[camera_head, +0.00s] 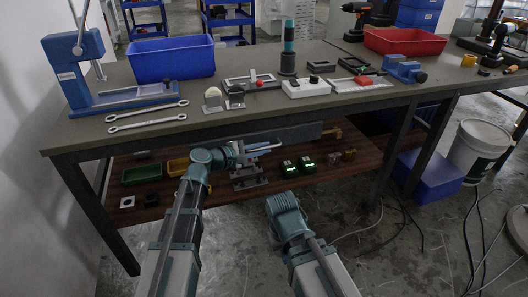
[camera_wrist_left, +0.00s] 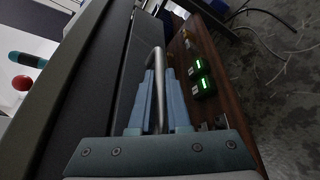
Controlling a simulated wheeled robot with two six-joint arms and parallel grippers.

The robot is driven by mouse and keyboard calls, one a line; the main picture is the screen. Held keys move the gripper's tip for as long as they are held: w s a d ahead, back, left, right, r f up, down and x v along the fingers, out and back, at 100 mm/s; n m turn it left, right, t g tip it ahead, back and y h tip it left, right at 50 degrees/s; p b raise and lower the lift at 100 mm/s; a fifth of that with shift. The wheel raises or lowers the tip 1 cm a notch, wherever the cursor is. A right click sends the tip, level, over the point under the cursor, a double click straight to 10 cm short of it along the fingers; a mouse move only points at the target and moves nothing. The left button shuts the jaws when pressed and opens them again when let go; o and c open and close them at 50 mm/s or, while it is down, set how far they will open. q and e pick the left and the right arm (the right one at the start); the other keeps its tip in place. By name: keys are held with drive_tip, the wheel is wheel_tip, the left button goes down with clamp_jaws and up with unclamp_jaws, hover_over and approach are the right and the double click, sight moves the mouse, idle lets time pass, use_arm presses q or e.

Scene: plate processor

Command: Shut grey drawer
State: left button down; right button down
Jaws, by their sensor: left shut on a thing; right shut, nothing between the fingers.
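The grey drawer (camera_head: 300,133) sits under the worktop, and its dark front also shows in the left wrist view (camera_wrist_left: 137,62). How far it stands out is hard to tell. My left gripper (camera_head: 266,148) is at the drawer front. In the left wrist view its blue fingers (camera_wrist_left: 159,85) are shut on the drawer's silver bar handle (camera_wrist_left: 157,62). My right gripper (camera_head: 286,203) is low in front of the bench, apart from the drawer, shut and empty; its fingertips are hard to make out.
The worktop (camera_head: 225,118) holds a blue bin (camera_head: 172,60), two wrenches, a red bin (camera_head: 404,42) and several tools. The wooden lower shelf (camera_head: 368,152) bears small bins and green-lit blocks (camera_head: 290,168). A white bucket (camera_head: 472,146) and cables are on the floor at right.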

use_arm(q)
drive_tip(key=shift+w+a, duration=0.25)
drive_tip(key=shift+w, duration=0.6)
drive_tip(key=shift+s, duration=0.1)
drive_tip(key=c, duration=0.9)
unclamp_jaws()
drive_tip(key=shift+a, duration=0.1)
drive_tip(key=p+v, duration=0.3)
drive_tip(key=v, duration=1)
drive_tip(key=shift+s+a, duration=0.15)
drive_tip(key=shift+a, duration=0.15)
